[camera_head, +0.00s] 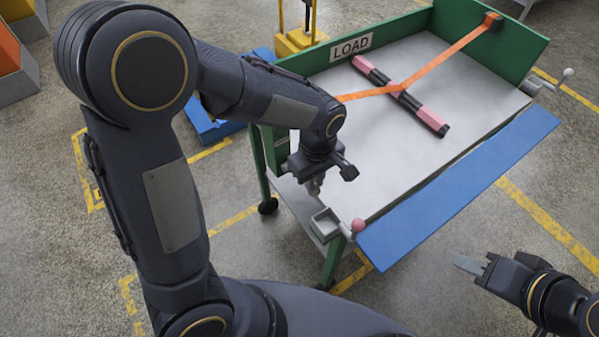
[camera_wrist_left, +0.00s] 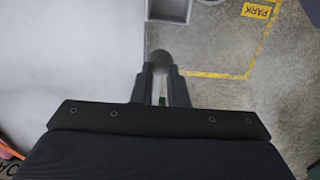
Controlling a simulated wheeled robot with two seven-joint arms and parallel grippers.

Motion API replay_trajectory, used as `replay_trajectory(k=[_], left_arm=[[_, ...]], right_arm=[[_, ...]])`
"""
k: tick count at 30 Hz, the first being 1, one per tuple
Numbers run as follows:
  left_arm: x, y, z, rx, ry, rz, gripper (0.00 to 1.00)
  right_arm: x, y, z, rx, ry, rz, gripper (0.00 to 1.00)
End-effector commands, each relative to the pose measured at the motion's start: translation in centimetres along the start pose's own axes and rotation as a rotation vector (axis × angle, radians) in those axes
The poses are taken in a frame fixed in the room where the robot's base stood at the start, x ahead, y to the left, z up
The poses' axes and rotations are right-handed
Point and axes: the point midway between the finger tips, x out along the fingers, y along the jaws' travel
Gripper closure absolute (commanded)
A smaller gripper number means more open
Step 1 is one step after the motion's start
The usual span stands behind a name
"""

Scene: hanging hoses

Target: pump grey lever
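My left gripper (camera_head: 315,185) points down at the near left corner of the green table. In the left wrist view its two fingers (camera_wrist_left: 162,72) stand close together with a round dark grey knob (camera_wrist_left: 162,56) between their tips. This looks like the grey lever's end; the fingers and wrist hide most of the lever in the head view. Another lever with a light grey ball (camera_head: 568,72) sticks out at the table's far right corner. My right gripper (camera_head: 468,265) is away from the table at the lower right.
The table has a grey top (camera_head: 400,150), a LOAD sign (camera_head: 351,47) and a blue front flap (camera_head: 460,185). A pink and black bar (camera_head: 405,98) lies on it under an orange strap (camera_head: 440,60). A small grey tray (camera_head: 325,222) sits by the pink ball. Floor in front is clear.

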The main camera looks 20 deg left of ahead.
Motion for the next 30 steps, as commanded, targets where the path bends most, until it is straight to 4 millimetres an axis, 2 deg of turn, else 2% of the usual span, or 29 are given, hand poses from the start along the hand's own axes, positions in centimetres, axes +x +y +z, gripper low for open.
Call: replay_trajectory(k=[7,18,30], left_arm=[[0.5,0.0,0.1,0.0,0.0,-0.001,0.87],[3.0,0.0,0.7,0.001,0.0,-0.001,0.87],[3.1,0.0,0.8,0.0,-0.001,-0.001,0.87]], right_arm=[[0.3,0.1,0.2,0.0,0.0,0.0,0.64],[2.0,0.9,1.0,0.0,0.0,0.0,0.64],[2.0,0.9,1.0,0.0,0.0,0.0,0.64]])
